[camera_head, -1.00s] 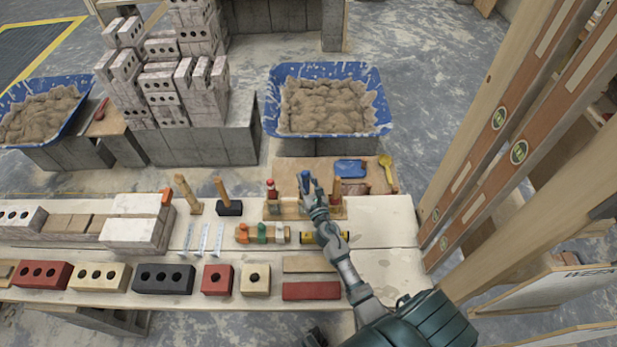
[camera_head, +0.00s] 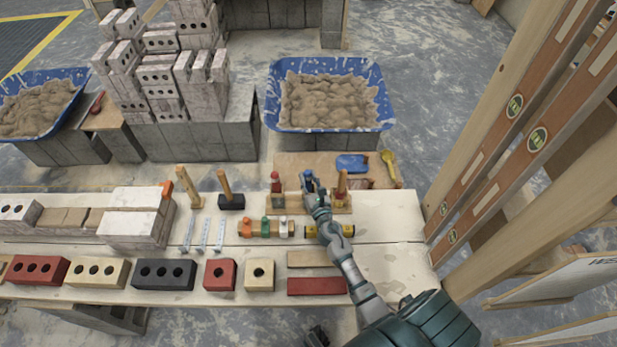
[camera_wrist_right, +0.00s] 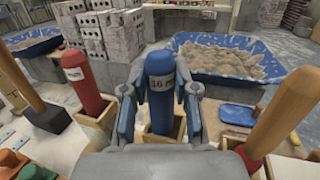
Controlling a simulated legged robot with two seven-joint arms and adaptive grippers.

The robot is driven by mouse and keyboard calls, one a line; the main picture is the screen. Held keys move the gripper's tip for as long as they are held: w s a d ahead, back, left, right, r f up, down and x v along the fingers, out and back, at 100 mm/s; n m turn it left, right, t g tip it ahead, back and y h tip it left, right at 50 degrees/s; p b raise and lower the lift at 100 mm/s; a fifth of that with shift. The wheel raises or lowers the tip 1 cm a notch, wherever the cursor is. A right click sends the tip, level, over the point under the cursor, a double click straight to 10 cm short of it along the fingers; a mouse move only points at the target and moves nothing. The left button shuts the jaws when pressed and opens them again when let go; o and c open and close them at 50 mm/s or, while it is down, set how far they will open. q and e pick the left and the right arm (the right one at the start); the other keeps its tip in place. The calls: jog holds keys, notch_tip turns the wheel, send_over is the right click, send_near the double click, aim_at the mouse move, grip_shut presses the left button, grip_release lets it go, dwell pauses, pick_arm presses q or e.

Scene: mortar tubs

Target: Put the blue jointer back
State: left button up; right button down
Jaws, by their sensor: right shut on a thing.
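The blue jointer (camera_wrist_right: 160,92) stands upright between the fingers of my right gripper (camera_wrist_right: 160,112), which is shut on it. In the head view the right gripper (camera_head: 314,196) is at the wooden holder (camera_head: 290,207), with the blue jointer's top (camera_head: 308,178) showing. In the wrist view the jointer's lower end is at a square wooden slot (camera_wrist_right: 160,132); how deep it sits is hidden. A red jointer (camera_wrist_right: 82,82) stands in the slot to its left, and a tan-handled one (camera_wrist_right: 283,112) is to its right. My left gripper is not clearly in view.
A blue mortar tub (camera_head: 330,128) stands behind the holder. A blue float (camera_head: 352,163) and yellow trowel (camera_head: 389,166) lie at the back right. Bricks (camera_head: 165,273) line the front. Tall levels (camera_head: 510,140) lean at the right. The bench's right end (camera_head: 390,265) is clear.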

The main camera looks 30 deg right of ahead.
jog(key=shift+a+r, duration=0.1)
jog(key=shift+r, duration=0.05)
pick_arm(q)
jog(key=shift+d, duration=0.1)
pick_arm(e)
jog(key=shift+d, duration=0.55)
jog(key=c, duration=0.8)
grip_release()
jog(key=shift+d+f, duration=0.15)
jog(key=shift+f, duration=0.05)
jog(key=shift+a+r, duration=0.1)
jog(key=shift+a, duration=0.35)
jog(key=shift+s+a, duration=0.15)
jog(key=shift+s, duration=0.05)
pick_arm(q)
jog(key=shift+d, duration=0.1)
pick_arm(e)
jog(key=v, duration=1.1)
jog(key=shift+s, duration=0.3)
